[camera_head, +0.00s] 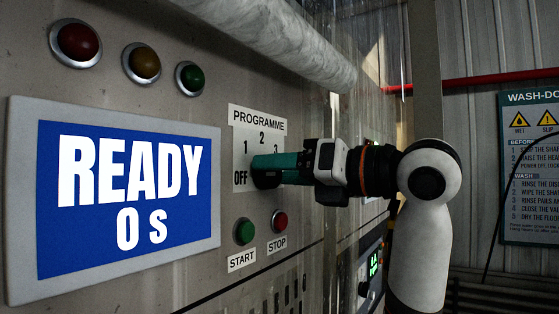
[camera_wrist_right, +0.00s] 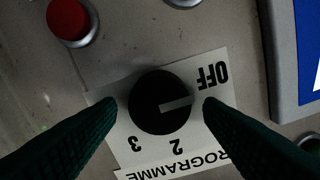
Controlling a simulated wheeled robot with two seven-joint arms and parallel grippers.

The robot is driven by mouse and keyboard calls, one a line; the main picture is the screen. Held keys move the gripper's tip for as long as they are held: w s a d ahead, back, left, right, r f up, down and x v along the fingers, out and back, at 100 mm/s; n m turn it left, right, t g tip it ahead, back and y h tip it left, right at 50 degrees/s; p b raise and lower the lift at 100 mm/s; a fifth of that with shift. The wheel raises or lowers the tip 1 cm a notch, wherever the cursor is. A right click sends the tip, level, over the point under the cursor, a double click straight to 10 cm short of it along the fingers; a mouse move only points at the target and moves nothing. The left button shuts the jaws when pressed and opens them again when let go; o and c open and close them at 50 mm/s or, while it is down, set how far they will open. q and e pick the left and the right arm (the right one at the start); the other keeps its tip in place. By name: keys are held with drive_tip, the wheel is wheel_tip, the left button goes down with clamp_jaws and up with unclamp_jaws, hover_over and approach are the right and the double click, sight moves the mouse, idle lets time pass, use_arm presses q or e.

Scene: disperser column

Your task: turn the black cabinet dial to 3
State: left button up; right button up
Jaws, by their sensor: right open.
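The black cabinet dial (camera_wrist_right: 152,112) sits on a white label plate (camera_head: 257,122) marked PROGRAMME, OFF, 1, 2 and 3. In the right wrist view, which is turned nearly upside down, its pale pointer line aims right and slightly up, just below OFF. The 1 is hidden there, so I cannot tell whether the pointer is exactly on it. My right gripper (camera_wrist_right: 159,101) is open, one green finger on each side of the dial, with a small gap to each. In the head view, the right gripper (camera_head: 268,170) hides most of the dial. My left gripper is not in view.
Below the dial are a green START button (camera_head: 245,231) and a red STOP button (camera_head: 279,221). A display (camera_head: 128,190) reading READY 0 s stands out at left. Three lamps are above it. A pale pipe (camera_head: 290,40) runs above the label.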

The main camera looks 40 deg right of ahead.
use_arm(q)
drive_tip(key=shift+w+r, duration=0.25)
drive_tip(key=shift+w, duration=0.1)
use_arm(e)
drive_tip(key=shift+w, duration=0.25)
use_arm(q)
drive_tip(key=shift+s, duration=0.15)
use_arm(e)
drive_tip(key=shift+c, duration=0.2)
drive_tip(key=shift+a, duration=0.1)
drive_tip(key=c, duration=0.9)
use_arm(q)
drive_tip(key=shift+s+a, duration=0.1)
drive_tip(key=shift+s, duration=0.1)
use_arm(e)
drive_tip(key=shift+c, duration=0.2)
